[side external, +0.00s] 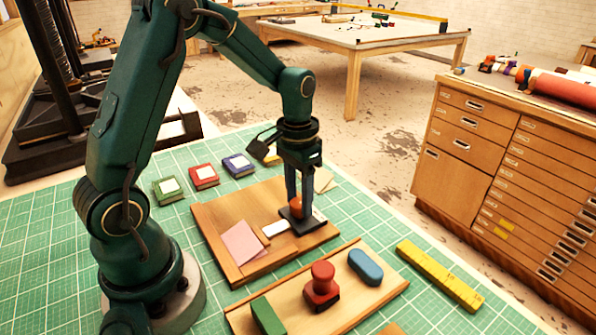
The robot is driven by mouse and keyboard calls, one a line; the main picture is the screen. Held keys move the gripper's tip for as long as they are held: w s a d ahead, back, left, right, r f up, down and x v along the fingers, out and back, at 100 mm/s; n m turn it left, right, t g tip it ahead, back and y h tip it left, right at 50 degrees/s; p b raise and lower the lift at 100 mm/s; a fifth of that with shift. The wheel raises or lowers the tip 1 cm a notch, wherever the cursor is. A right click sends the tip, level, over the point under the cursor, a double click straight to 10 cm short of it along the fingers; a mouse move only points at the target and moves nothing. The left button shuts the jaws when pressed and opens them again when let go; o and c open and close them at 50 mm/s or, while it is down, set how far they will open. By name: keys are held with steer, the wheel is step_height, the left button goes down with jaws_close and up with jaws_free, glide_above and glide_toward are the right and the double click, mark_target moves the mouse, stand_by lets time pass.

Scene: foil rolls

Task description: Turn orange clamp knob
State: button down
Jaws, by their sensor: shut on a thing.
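The orange clamp knob (296,209) is a small rounded piece on a dark clamp base (303,225). The base sits at the right part of a wooden board (215,232) on the green mat. My gripper (299,205) points straight down over the base, its two fingers shut on the orange knob. The fingers hide part of the knob. A white strip shows beside the clamp base on the board.
A pink card (243,243) lies on the same board. In front is a wooden tray (357,311) with a red stamp (322,285), a blue block (365,267) and a green block (267,316). A yellow ruler (440,275) lies right. Small green, red and blue boxes (238,165) stand behind.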

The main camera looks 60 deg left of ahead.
mark_target(300, 202)
steer(key=shift+m, duration=1.7)
steer(key=shift+c, duration=1.8)
jaws_free()
steer(key=shift+r, duration=2.6)
